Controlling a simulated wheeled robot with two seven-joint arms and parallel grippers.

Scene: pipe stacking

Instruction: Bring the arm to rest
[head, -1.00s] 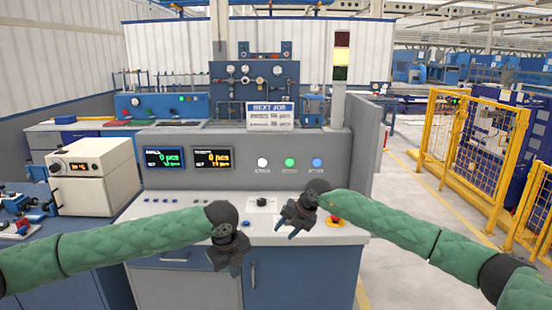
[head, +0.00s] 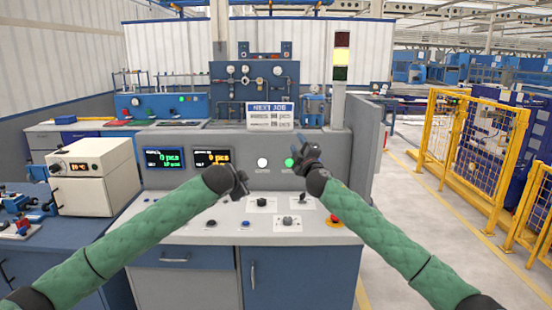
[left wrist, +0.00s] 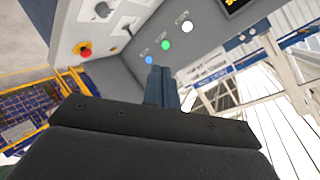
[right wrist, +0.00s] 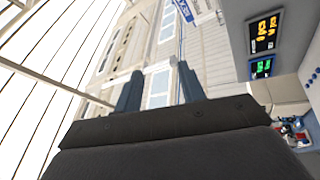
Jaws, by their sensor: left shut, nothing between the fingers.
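My left gripper (head: 242,182) is raised in front of the grey console panel in the head view. In the left wrist view its two fingers (left wrist: 162,82) are together with nothing between them. My right gripper (head: 308,157) is raised near the green button (head: 289,162) in the head view and partly hides the panel's right side. In the right wrist view its two fingers (right wrist: 158,88) stand apart with nothing between them. Both grippers are above the console's desk and appear to hold nothing.
The console desk (head: 180,232) carries a black knob (head: 262,202), a small lever plate (head: 288,223) and a red emergency stop (head: 334,219). Two displays (head: 212,157) are on its panel. A white oven-like box (head: 95,175) stands left. Yellow fencing (head: 470,150) is right, beyond open floor.

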